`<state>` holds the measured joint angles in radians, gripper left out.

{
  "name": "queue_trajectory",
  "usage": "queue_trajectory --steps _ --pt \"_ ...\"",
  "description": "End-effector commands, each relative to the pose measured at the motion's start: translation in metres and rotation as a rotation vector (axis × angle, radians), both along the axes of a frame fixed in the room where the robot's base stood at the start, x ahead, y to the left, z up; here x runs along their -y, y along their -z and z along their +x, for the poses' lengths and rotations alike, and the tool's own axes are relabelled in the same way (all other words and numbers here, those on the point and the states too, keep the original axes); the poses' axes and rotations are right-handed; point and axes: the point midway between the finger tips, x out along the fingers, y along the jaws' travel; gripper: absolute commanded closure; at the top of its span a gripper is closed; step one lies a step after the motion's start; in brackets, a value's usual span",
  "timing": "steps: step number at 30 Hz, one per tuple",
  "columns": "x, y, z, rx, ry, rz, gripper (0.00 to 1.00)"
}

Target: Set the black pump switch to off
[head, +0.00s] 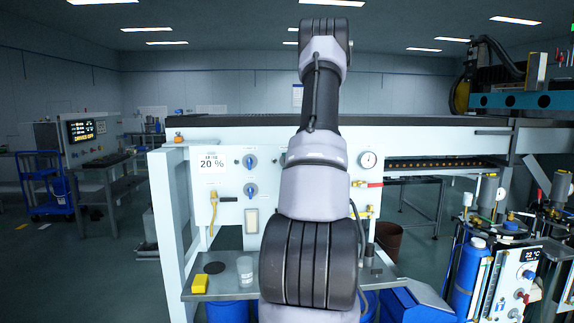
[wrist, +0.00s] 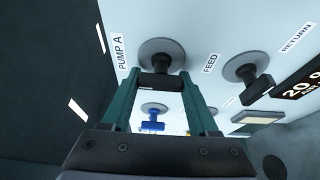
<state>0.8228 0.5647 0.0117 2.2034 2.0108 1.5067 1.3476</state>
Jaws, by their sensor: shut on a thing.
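In the wrist view the black pump switch (wrist: 161,58) sits on a round grey base on the white panel, beside a label reading PUMP A (wrist: 120,51). My gripper (wrist: 161,80) has its two green fingers on either side of the switch's black handle and is shut on it. The handle lies crosswise between the fingertips; I cannot read any on or off marks around it. In the head view my arm covers the gripper and the black switch.
A second black knob (wrist: 247,74) stands right of the gripper, near FEED and RETURN labels. A blue-handled knob (wrist: 155,119) shows between the fingers.

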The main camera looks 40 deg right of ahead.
Motion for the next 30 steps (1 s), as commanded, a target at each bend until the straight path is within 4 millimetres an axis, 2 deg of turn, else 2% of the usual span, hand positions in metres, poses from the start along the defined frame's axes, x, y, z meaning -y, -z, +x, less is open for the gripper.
queue_trajectory --steps 6,7,8,9,20,23,30 --pt "-0.001 0.002 0.000 -0.004 -0.001 0.000 0.95" --pt "-0.001 0.002 0.000 -0.004 -0.001 0.000 0.29" --pt "-0.001 0.002 0.000 -0.004 -0.001 0.000 0.17" --pt "-0.001 0.001 0.000 -0.003 -0.001 -0.001 0.10" --pt "-0.001 0.000 -0.004 -0.001 0.000 0.001 0.10" --pt "-0.002 0.000 -0.015 -0.002 0.001 0.001 0.10" --pt "-0.009 0.000 -0.063 -0.002 0.003 0.001 0.10"
